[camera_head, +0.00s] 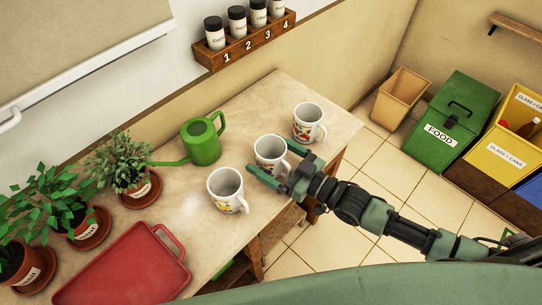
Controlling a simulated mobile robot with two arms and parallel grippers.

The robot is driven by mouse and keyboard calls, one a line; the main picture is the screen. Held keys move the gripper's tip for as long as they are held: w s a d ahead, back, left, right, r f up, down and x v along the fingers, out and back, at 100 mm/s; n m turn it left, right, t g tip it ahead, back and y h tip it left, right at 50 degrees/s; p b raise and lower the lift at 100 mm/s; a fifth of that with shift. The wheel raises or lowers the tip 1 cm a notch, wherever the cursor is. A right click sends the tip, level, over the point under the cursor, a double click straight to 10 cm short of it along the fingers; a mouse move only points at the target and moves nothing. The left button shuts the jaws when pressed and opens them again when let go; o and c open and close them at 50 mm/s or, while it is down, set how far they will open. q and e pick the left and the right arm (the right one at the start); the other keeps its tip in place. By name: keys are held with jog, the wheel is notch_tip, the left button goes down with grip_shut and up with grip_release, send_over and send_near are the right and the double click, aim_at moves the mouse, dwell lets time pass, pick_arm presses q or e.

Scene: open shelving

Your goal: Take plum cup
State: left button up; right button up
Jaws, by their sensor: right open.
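Three white mugs with printed fruit stand upright on the table. The near mug (226,193) has a small yellowish print, the middle mug (268,151) has a print partly hidden by my gripper, and the far mug (307,124) shows a red and green print. The prints are too small to tell which is the plum cup. My right gripper (277,163) is open at the middle mug, its green fingers reaching to either side of the mug's front right. I cannot tell whether they touch it. My left gripper is not in view.
A green watering can (201,143) stands behind the mugs. A red tray (124,268) and potted herbs (122,163) fill the table's left side. A numbered spice rack (247,43) hangs on the wall. Bins (452,122) stand on the floor at right.

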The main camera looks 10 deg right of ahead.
jog(key=c, duration=1.7)
jog(key=shift+r, duration=0.1)
jog(key=shift+c, duration=0.2)
jog(key=shift+r, duration=0.1)
